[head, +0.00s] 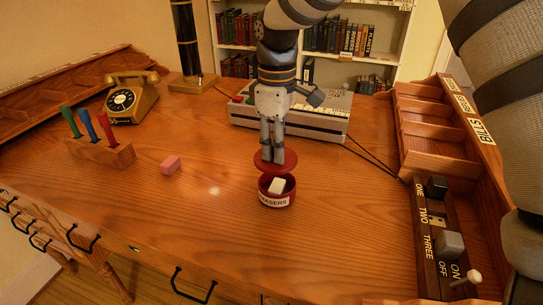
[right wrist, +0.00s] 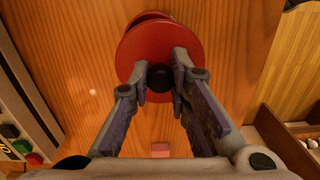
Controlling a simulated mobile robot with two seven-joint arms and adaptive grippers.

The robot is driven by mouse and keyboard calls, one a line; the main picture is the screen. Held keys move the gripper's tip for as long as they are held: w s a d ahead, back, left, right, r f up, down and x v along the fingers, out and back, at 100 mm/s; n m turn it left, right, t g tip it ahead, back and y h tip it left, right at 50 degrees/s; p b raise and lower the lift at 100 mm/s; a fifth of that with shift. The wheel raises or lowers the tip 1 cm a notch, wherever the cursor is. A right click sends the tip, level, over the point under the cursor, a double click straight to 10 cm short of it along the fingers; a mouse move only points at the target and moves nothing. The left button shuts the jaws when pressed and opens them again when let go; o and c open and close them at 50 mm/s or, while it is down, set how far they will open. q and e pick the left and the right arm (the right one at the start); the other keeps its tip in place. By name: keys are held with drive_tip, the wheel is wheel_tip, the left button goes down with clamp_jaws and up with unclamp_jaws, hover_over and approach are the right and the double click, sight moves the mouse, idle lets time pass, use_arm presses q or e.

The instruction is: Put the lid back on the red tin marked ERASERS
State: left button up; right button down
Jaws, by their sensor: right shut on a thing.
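The red tin marked ERASERS (head: 277,201) stands upright and open on the desk, with a white block (head: 277,185) showing inside it. My right gripper (head: 272,147) points down and is shut on the dark knob (right wrist: 160,77) of the round red lid (head: 287,160). The lid is held roughly level above the tin, apart from its front rim, towards the tin's back. In the right wrist view the lid (right wrist: 135,55) hides most of the tin, with only a red edge showing past it. My left gripper is not in view.
A pink block (head: 170,165) lies left of the tin. A grey machine with keys (head: 325,122) stands behind. A wooden holder with coloured handles (head: 105,152) and a telephone (head: 131,98) are at left. A switch panel (head: 430,240) and wooden tray (head: 420,110) are at right.

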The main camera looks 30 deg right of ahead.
drive_tip(key=shift+w+d, duration=0.25)
drive_tip(key=shift+d, duration=0.15)
drive_tip(key=shift+d+f, duration=0.1)
drive_tip(key=shift+f, duration=0.05)
wheel_tip(320, 180, down, 4)
drive_tip(key=shift+f+b, duration=0.15)
drive_tip(key=shift+b, duration=0.45)
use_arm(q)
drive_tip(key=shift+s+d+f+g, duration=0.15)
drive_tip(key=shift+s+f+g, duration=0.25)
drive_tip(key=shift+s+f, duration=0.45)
use_arm(e)
drive_tip(key=shift+f, duration=0.85)
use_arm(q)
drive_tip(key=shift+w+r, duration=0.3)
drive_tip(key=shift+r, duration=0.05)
use_arm(e)
drive_tip(key=shift+r, duration=0.1)
use_arm(q)
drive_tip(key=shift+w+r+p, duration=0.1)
drive_tip(key=shift+p, duration=0.2)
use_arm(e)
drive_tip(key=shift+f, duration=0.25)
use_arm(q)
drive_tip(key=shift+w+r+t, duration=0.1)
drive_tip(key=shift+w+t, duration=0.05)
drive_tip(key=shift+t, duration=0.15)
